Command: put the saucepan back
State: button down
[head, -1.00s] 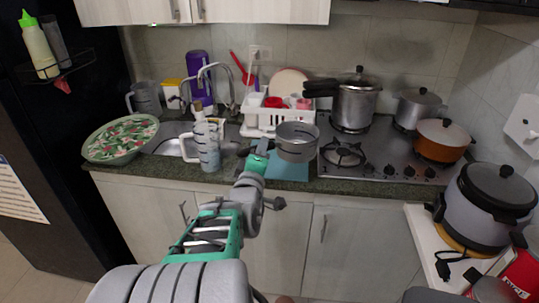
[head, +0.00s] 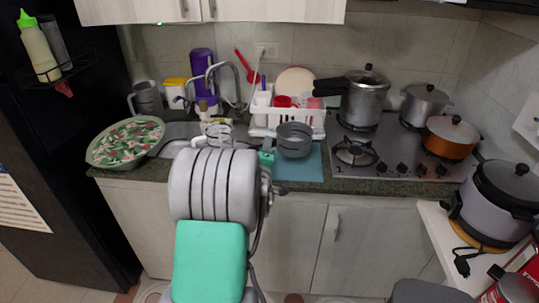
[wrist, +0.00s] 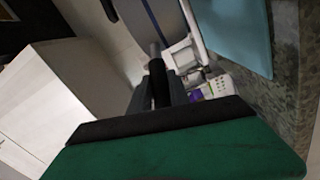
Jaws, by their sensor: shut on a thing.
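The grey saucepan (head: 294,144) shows in the head view at the counter's front, overlapping the blue mat (head: 314,168). I cannot tell whether it touches the mat. My gripper (head: 266,158) is just left of the saucepan, partly hidden behind my arm. In the wrist view, my gripper (wrist: 160,88) is shut on the saucepan's dark handle. Part of the grey pan body (wrist: 168,16) shows beyond the fingers at the top, and the blue mat (wrist: 238,32) is at the upper right.
The stove (head: 385,160) at the right holds a pressure cooker (head: 364,102), a grey pot (head: 425,103) and an orange pot (head: 450,140). A white dish rack (head: 290,120) stands behind the saucepan. A patterned bowl (head: 125,142) is at the left, beside the sink.

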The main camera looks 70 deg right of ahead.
jog(key=f, duration=0.1)
jog(key=d+f, duration=0.1)
jog(key=f, duration=0.1)
jog(key=d+f+p, duration=0.1)
jog(key=shift+f, duration=0.6)
jog(key=c, duration=1.2)
grip_release()
jog(key=shift+a, duration=0.1)
jog(key=shift+c, duration=0.2)
